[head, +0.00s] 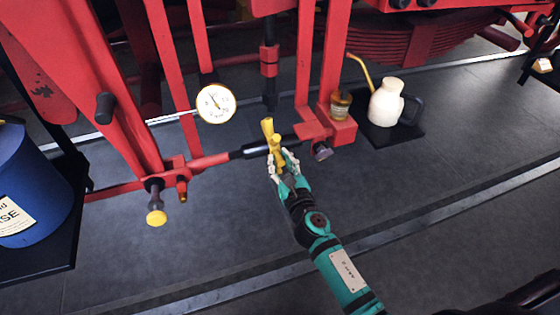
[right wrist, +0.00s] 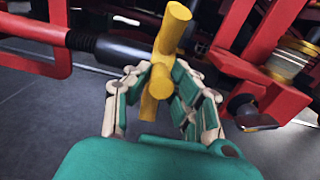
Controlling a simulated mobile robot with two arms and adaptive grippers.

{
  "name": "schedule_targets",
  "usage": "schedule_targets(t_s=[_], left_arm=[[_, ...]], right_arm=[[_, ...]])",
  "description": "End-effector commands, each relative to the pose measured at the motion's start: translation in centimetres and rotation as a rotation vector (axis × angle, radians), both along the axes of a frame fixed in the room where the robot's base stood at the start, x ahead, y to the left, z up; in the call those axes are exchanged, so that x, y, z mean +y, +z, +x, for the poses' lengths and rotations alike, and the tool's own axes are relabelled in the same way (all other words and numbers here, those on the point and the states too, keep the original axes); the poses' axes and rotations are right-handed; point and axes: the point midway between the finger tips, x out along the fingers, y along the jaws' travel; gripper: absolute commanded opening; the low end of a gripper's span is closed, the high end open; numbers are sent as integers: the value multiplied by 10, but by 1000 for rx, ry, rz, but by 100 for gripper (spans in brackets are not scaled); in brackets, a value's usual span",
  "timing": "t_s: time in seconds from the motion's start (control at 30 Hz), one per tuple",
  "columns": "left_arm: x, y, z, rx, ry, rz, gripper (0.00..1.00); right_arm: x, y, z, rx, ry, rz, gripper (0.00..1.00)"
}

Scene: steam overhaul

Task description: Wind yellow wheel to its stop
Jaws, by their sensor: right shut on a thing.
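The yellow wheel (head: 268,128) is a bar-shaped handle with a hub, mounted on a black fitting in line with a red pipe, in the middle of the head view. It stands nearly upright, its top tilted slightly left. My right gripper (head: 283,163) reaches it from below and is shut on it. In the right wrist view the wheel (right wrist: 174,27) rises between the fingers of my right gripper (right wrist: 163,90), which close around its hub and lower part. My left gripper is not in view.
A round gauge (head: 215,104) hangs left of the wheel. A yellow knob (head: 156,217) hangs at lower left. A blue drum (head: 28,185) stands at far left. A cream oil can (head: 386,103) with a yellow spout sits on a dark tray at right. The floor in front is clear.

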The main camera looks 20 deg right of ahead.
Motion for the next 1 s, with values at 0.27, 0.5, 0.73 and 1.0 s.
schedule_targets(t_s=[0.27,0.5,0.73,1.0], left_arm=[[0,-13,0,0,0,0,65],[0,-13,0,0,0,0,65],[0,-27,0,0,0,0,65],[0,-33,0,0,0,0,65]], right_arm=[[0,-22,-3,17,-2,-1,0],[0,-22,-2,17,-1,-1,0],[0,-34,2,15,-1,-2,0],[0,-41,6,15,-2,-1,0]])
